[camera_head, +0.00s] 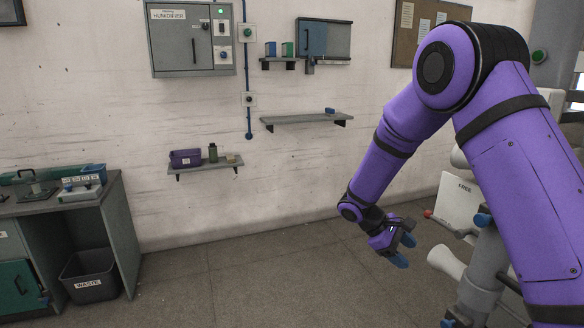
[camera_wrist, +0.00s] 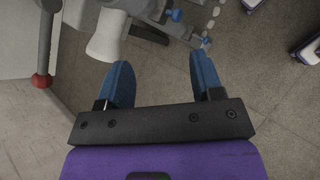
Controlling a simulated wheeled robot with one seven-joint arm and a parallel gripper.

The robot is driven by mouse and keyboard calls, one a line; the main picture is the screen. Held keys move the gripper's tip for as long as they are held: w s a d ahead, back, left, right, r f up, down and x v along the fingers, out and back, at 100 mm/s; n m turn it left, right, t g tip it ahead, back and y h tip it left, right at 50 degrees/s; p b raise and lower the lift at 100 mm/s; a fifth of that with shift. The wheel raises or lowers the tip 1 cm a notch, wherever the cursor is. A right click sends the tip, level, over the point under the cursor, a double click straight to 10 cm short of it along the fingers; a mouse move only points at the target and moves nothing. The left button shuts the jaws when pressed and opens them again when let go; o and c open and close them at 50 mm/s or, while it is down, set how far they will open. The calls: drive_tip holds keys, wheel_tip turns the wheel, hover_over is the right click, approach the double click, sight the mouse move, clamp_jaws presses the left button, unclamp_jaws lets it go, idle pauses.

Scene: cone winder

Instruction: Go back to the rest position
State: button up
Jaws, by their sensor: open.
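My gripper (camera_head: 404,251) hangs at the end of my purple arm, right of the middle in the head view, above the floor and left of the cone winder (camera_head: 486,262). In the wrist view my gripper (camera_wrist: 162,82) shows two blue fingers spread apart with only floor between them. It is open and empty. A white cone (camera_wrist: 107,36) on the winder lies beyond the left finger in the wrist view, apart from it. My arm hides part of the winder in the head view.
A lever with a red knob (camera_wrist: 42,81) is left of the fingers. A white panel marked FREE (camera_head: 459,200) stands behind the gripper. Wall shelves (camera_head: 205,167) hold small items. A bench (camera_head: 118,215) with a waste bin (camera_head: 88,278) is at left. The floor between is clear.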

drive_tip(key=s+d+r+m+t+y, duration=0.1)
drive_tip(key=s+r+m+y, duration=0.2)
drive_tip(key=s+r, duration=0.55)
drive_tip(key=s+d+r+m+t+y, duration=0.2)
drive_tip(key=s+r, duration=0.3)
drive_tip(key=r, duration=0.6)
drive_tip(key=s+r+m+t+y, duration=0.2)
drive_tip(key=s+r, duration=0.1)
drive_tip(key=s, duration=0.6)
drive_tip(key=s+a+r+m+t+y, duration=0.1)
drive_tip(key=s+r+m+t+y, duration=0.1)
drive_tip(key=s, duration=0.7)
drive_tip(key=shift+a+r+t, duration=0.2)
drive_tip(key=shift+r+t, duration=0.5)
drive_tip(key=shift+r, duration=0.2)
drive_tip(key=shift+w, duration=0.1)
